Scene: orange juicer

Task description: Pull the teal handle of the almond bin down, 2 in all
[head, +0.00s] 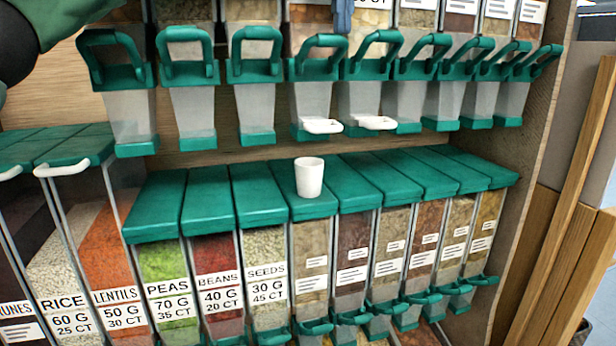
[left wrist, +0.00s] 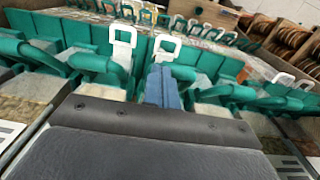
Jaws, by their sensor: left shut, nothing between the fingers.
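A row of teal handles runs along the upper bins. No almond label is readable, so I cannot tell for sure which bin is the almond one. A teal handle (head: 318,42) and the one to its right (head: 375,48) sit under bins with brown and pale nut-like contents. My left gripper (head: 343,14) shows as blue-grey fingers at the top edge, just above and between these two handles. In the left wrist view its fingers (left wrist: 163,87) are together with nothing between them, and teal handles (left wrist: 100,65) stand on both sides. My right gripper is not in view.
A white cup (head: 309,177) stands on the teal lids of the lower bins, below the middle chutes. White tabs (head: 322,126) stick out under two chutes. Lower bins hold peas, beans and seeds. A wooden side panel (head: 545,150) bounds the shelf at right.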

